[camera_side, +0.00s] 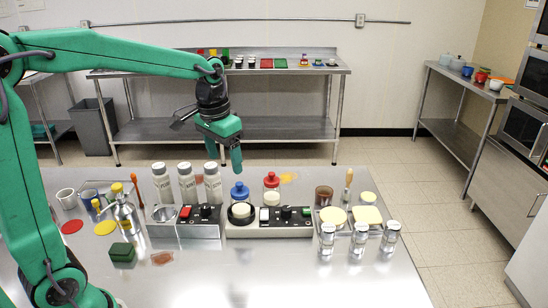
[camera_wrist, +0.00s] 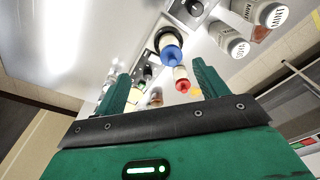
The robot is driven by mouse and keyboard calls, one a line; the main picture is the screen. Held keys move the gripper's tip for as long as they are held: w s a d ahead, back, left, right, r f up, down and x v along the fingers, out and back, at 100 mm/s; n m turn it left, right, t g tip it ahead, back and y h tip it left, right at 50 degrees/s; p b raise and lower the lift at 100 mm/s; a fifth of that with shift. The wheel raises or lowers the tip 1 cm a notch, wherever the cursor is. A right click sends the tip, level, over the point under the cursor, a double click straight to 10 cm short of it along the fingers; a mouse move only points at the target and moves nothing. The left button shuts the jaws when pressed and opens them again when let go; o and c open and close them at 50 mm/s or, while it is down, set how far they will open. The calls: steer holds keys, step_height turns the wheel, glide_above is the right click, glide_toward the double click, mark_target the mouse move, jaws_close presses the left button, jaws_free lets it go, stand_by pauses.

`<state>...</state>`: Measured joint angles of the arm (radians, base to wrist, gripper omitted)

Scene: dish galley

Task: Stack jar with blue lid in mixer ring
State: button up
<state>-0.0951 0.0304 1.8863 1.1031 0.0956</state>
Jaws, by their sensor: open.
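My gripper (camera_side: 230,158) is open and empty, pointing down above the blue lid, with a gap between. Its two green fingers (camera_wrist: 163,80) show apart in the wrist view.
A red-lidded jar (camera_side: 271,181) stands close to the right of the blue one. Several grey-white bottles (camera_side: 187,183) stand to the left. A control box (camera_side: 288,219) with buttons adjoins the ring. Small jars (camera_side: 360,240) stand at right.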

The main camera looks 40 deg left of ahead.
steer(key=s+d+t, duration=0.2)
steer(key=s, duration=0.6)
steer(key=s+d+t, duration=0.1)
steer(key=s+t, duration=0.1)
steer(key=s, duration=0.6)
steer(key=shift+s+d+r, duration=0.35)
steer(key=shift+s, duration=0.05)
steer(key=shift+c, duration=0.2)
